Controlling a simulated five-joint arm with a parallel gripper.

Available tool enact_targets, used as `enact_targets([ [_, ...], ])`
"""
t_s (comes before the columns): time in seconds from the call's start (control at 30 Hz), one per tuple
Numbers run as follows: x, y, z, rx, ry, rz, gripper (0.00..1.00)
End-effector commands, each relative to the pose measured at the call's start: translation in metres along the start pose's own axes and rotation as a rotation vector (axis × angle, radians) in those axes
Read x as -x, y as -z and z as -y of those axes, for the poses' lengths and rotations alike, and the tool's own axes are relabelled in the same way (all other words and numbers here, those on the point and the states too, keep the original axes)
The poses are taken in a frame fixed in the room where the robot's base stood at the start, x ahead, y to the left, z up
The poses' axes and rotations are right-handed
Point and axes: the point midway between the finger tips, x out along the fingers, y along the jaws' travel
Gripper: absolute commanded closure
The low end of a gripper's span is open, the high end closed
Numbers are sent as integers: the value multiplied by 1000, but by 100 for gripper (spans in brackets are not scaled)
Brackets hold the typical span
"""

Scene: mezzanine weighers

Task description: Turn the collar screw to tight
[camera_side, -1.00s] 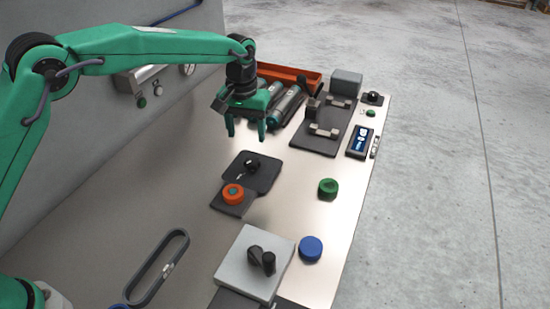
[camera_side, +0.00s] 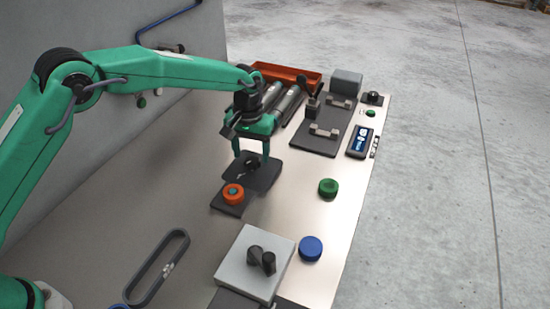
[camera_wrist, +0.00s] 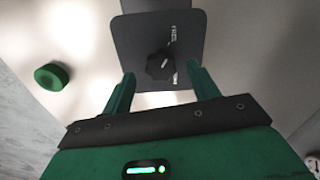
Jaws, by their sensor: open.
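The collar screw is a small black lobed knob (camera_wrist: 160,66) on a dark square plate (camera_wrist: 190,35) in the wrist view. White lettering beside the knob reads "FREE" on one side; the other label is partly hidden by a finger. In the side view the knob (camera_side: 251,164) and its plate (camera_side: 265,178) are near the middle of the bench. My gripper (camera_wrist: 160,88) is open, with its two green fingers spread to either side of the knob's near edge. In the side view my gripper (camera_side: 251,157) is just above the plate, fingers pointing down, apparently not touching the knob.
Green (camera_side: 328,187) and blue (camera_side: 311,248) round pieces lie to the right. A grey block with a black lever (camera_side: 258,258) is nearer. An orange tray (camera_side: 290,74) is behind.

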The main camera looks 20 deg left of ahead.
Motion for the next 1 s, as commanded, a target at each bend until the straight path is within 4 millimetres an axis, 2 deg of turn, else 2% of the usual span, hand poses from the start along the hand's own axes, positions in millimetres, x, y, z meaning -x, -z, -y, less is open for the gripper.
enact_targets([
  [0.23,-21,0,0,0,0,1,40],
  [0.57,-24,0,0,0,0,0,40],
  [0.67,-24,0,0,0,0,0,56],
  [0.8,-23,0,0,0,0,0,83],
  [1.0,-23,0,0,-4,0,0,85],
])
